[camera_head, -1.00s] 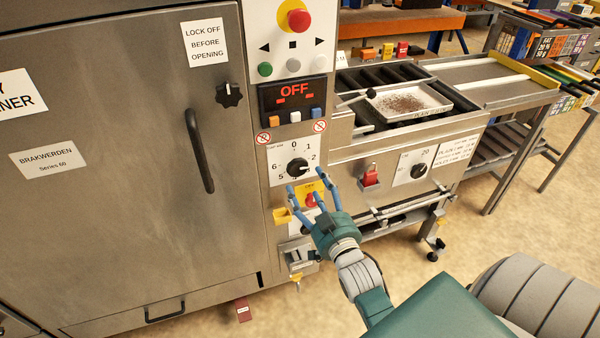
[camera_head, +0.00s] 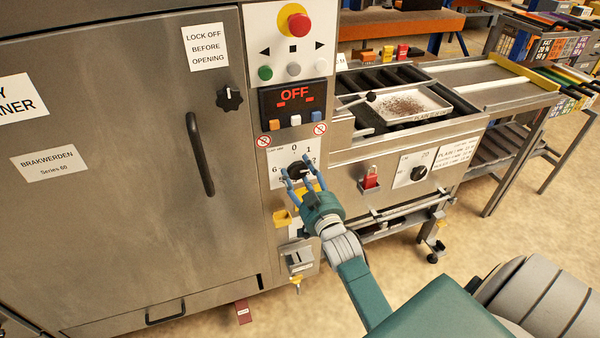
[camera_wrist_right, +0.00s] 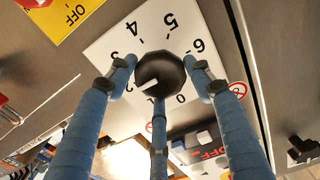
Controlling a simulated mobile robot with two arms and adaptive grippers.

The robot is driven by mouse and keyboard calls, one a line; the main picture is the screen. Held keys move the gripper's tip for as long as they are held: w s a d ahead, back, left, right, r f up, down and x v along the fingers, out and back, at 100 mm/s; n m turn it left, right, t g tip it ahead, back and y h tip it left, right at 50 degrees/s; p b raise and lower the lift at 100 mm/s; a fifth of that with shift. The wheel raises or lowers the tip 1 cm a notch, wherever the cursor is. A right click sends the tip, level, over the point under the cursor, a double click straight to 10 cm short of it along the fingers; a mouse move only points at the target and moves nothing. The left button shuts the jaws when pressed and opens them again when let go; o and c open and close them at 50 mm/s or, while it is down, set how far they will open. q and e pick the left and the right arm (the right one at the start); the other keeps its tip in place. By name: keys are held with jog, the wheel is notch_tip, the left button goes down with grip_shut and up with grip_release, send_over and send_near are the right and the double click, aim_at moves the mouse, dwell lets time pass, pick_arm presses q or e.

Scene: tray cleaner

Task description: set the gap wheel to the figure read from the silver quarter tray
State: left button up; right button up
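The gap wheel (camera_head: 299,170) is a black knob on a white dial plate numbered 0 to 6, on the machine's front. In the right wrist view the wheel (camera_wrist_right: 160,75) has a white pointer mark toward about the 2. My right gripper (camera_head: 301,184) is at the wheel. Its three blue fingers stand spread around the knob, close to its rim; contact is not clear. My left gripper is out of view.
A red emergency button (camera_head: 299,22) and a display reading OFF (camera_head: 293,96) are above the dial.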

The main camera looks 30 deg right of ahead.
jog(key=shift+r, duration=0.25)
jog(key=shift+c, duration=0.8)
jog(key=shift+w+r+n+p, duration=0.1)
jog(key=shift+r+n+p, duration=0.05)
jog(key=shift+n+p, duration=0.25)
jog(key=o, duration=1.1)
jog(key=shift+a, duration=0.1)
jog(key=shift+s+a+f, duration=0.1)
jog(key=shift+s+f, duration=0.15)
jog(key=shift+s, duration=0.25)
jog(key=v, duration=1.1)
jog(key=shift+r, duration=0.15)
